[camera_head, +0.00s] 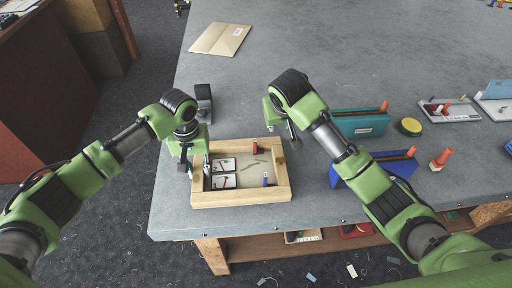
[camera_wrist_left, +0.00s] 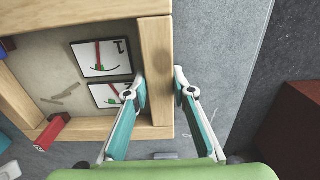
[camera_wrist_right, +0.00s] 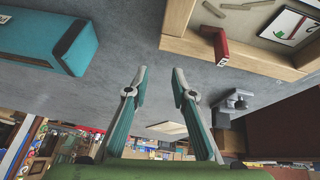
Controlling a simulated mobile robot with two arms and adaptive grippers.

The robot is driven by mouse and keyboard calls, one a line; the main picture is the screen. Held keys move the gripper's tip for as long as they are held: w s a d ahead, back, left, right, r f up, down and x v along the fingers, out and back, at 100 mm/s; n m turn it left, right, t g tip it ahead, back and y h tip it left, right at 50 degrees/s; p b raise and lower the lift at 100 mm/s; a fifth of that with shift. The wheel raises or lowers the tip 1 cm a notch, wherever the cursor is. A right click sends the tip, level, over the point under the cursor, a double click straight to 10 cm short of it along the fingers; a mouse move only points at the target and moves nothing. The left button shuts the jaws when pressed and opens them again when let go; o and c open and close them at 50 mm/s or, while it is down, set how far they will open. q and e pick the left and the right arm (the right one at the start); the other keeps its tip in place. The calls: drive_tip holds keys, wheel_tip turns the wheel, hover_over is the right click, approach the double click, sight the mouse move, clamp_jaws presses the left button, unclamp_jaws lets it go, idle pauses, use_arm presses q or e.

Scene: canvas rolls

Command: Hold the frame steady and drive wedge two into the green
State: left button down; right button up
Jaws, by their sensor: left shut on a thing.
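The wooden frame (camera_head: 242,201) lies on the grey table, also in the left wrist view (camera_wrist_left: 154,45). Inside it are two cards (camera_head: 223,165) (camera_head: 223,182), each with a red line and green mark; exact readings are too small to tell. A red piece (camera_head: 255,145) sits at the frame's far wall, a blue piece (camera_head: 265,181) at the near wall. My left gripper (camera_wrist_left: 158,82) is shut on the frame's left wall, one finger inside, one outside. My right gripper (camera_wrist_right: 159,82) is open and empty, above the table beyond the frame's far right corner.
A teal holder (camera_head: 358,123), a blue holder (camera_head: 374,168), an orange-topped item (camera_head: 441,159) and a yellow-topped round tin (camera_head: 411,127) stand right of the frame. A dark grey device (camera_head: 204,100) stands behind it. The table's middle is clear.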

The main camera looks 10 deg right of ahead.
sight(255, 142)
drive_tip(key=shift+m+g+y, duration=0.4)
drive_tip(key=shift+m+g, duration=0.2)
drive_tip(key=shift+m, duration=0.1)
drive_tip(key=s+a, duration=0.1)
drive_tip(key=a, duration=0.1)
drive_tip(key=s+a, duration=0.1)
drive_tip(key=a, duration=0.2)
drive_tip(key=s+a+f, duration=0.1)
drive_tip(key=s+a, duration=0.1)
drive_tip(key=shift+a+f, duration=0.1)
drive_tip(key=shift+a, duration=0.15)
drive_tip(key=shift+x, duration=2.35)
clamp_jaws()
drive_tip(key=shift+d, duration=0.2)
drive_tip(key=shift+w+d, duration=0.1)
drive_tip(key=shift+d, duration=0.5)
